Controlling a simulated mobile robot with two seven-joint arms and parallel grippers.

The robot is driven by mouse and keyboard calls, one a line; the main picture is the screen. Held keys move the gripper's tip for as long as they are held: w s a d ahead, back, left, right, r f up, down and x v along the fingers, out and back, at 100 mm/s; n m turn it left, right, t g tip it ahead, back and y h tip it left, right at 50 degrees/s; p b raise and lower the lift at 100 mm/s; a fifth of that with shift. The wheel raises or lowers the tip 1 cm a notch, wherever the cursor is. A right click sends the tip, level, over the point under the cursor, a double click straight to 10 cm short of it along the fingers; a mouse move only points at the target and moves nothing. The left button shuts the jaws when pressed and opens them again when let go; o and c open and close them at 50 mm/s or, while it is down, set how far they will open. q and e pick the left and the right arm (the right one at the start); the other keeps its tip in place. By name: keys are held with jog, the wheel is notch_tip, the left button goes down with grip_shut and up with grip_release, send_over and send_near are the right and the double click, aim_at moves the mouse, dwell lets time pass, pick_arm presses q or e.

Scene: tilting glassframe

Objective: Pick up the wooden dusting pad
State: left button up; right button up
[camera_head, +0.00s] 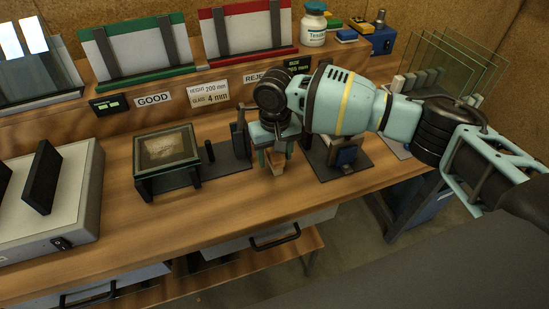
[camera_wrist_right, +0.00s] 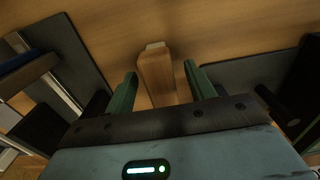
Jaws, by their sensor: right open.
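The wooden dusting pad (camera_wrist_right: 157,78) is a small upright wooden block with a pale end, standing on the wooden workbench. In the head view the pad (camera_head: 275,168) shows below my right gripper (camera_head: 276,153), which partly hides it. My right gripper points down and is open. In the right wrist view its two green fingers (camera_wrist_right: 159,85) are on either side of the pad, with a visible gap on each side. The near end of the pad is hidden by the gripper body. My left gripper is not in view.
Left of the pad is a glass-topped frame (camera_head: 189,165) on a dark base, with a dark upright block (camera_head: 241,140) beside it. A dark plate with a blue-topped fixture (camera_head: 345,156) lies to the right. A grey box (camera_head: 75,205) stands at far left. Glass panes stand at the back right.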

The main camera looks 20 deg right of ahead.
jog(key=c, duration=1.1)
jog(key=shift+o, duration=0.2)
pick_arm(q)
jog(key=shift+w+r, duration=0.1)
pick_arm(e)
jog(key=shift+r, duration=0.2)
jog(key=shift+r, duration=0.7)
jog(key=shift+s+r, duration=0.25)
jog(key=shift+r, duration=0.8)
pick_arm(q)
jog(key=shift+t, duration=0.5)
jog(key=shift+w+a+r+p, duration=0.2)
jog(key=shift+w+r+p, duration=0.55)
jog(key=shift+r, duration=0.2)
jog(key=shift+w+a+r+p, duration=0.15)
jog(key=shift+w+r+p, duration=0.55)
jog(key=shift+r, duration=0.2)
pick_arm(e)
jog(key=s+r, duration=0.1)
jog(key=s, duration=1.4)
jog(key=shift+s, duration=0.25)
jog(key=shift+r, duration=0.1)
